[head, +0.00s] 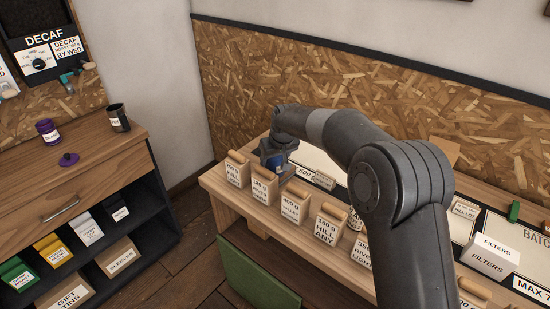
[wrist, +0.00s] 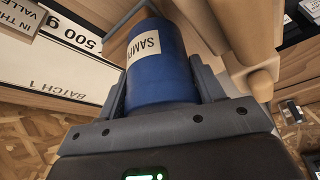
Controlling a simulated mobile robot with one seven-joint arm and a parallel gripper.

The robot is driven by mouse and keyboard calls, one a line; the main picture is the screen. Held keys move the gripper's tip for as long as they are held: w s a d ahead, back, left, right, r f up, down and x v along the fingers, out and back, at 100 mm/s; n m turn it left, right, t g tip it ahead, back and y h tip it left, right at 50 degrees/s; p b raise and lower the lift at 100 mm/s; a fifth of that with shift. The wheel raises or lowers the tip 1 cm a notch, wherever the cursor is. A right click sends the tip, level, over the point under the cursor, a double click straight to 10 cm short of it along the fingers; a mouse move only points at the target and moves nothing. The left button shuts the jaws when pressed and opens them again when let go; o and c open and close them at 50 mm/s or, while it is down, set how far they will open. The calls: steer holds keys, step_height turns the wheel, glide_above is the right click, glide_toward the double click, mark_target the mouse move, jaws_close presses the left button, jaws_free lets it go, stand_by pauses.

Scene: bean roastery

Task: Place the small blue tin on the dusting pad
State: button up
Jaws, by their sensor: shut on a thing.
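My gripper (head: 273,160) is at the back left end of the wooden bench in the head view, shut on a blue tin. The blue tin (wrist: 160,70) fills the space between the two fingers in the wrist view; it carries a pale label starting "SAMP". In the head view only a small part of the tin (head: 274,163) shows below my wrist. I cannot tell for certain whether its bottom touches the bench. I cannot make out a dusting pad for certain in either view.
A row of labelled bags with wooden tops (head: 294,203) stands along the bench's front edge, close to my gripper. A white board marked "500 g" (wrist: 75,50) lies beside the tin. A filters box (head: 490,255) stands at right. A wooden cabinet (head: 75,185) holds a purple jar (head: 47,131) and dark cup (head: 118,118).

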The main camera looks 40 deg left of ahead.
steer(key=o, duration=1.1)
steer(key=shift+f, duration=0.1)
steer(key=shift+c, duration=0.2)
steer(key=v, duration=1.2)
steer(key=shift+r, duration=0.25)
